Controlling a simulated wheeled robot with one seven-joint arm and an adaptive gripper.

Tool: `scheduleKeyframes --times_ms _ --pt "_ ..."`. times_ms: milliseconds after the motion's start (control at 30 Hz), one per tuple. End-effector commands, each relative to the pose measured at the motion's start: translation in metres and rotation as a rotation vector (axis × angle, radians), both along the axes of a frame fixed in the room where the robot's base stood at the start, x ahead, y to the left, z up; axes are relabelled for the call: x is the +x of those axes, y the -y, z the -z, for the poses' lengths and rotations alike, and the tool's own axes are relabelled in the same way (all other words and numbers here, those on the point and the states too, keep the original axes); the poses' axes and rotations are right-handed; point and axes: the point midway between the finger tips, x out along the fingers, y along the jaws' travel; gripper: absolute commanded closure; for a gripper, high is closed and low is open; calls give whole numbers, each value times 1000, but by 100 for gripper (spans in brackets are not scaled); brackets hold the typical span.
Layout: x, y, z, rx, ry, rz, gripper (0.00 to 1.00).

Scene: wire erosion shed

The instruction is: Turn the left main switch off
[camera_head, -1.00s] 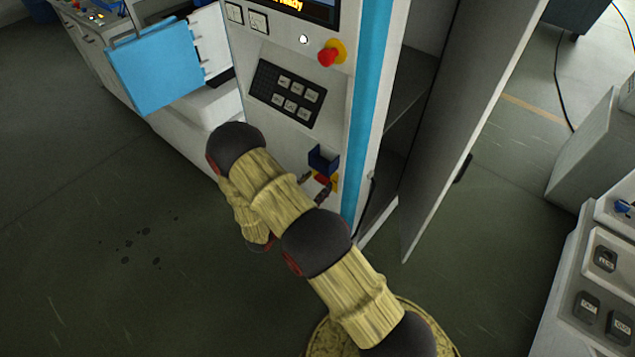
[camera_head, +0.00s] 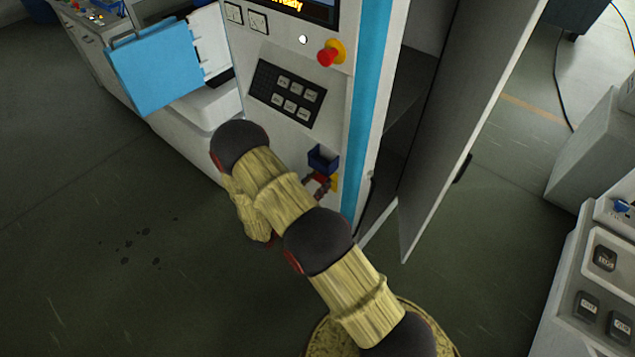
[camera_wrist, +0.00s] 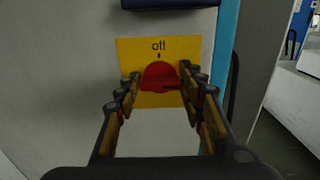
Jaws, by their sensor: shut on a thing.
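The left main switch is a red rotary knob (camera_wrist: 160,76) on a yellow plate (camera_wrist: 187,51) in the wrist view. The plate reads "off" above the knob, with a small dark mark under the word. My gripper (camera_wrist: 159,82) has one finger on each side of the red knob and is shut on it. In the head view a small part of the yellow plate (camera_head: 335,183) shows low on the machine's front panel, below a dark blue bin. My arm and gripper hide most of the switch there.
The dark blue bin (camera_head: 323,159) sits just above the switch and its underside (camera_wrist: 168,4) tops the wrist view. A red emergency button (camera_head: 330,53) and a keypad (camera_head: 287,93) are higher on the panel. An open cabinet door (camera_head: 455,130) stands at the right.

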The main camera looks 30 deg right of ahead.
Motion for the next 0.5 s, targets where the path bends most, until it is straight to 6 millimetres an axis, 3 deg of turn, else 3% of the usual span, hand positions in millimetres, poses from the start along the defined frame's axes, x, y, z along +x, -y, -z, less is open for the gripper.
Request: scheduleKeyframes --times_ms 200,500 --pt "0 0 0 0 0 0 86" --pt "0 0 0 -16 -43 0 86"
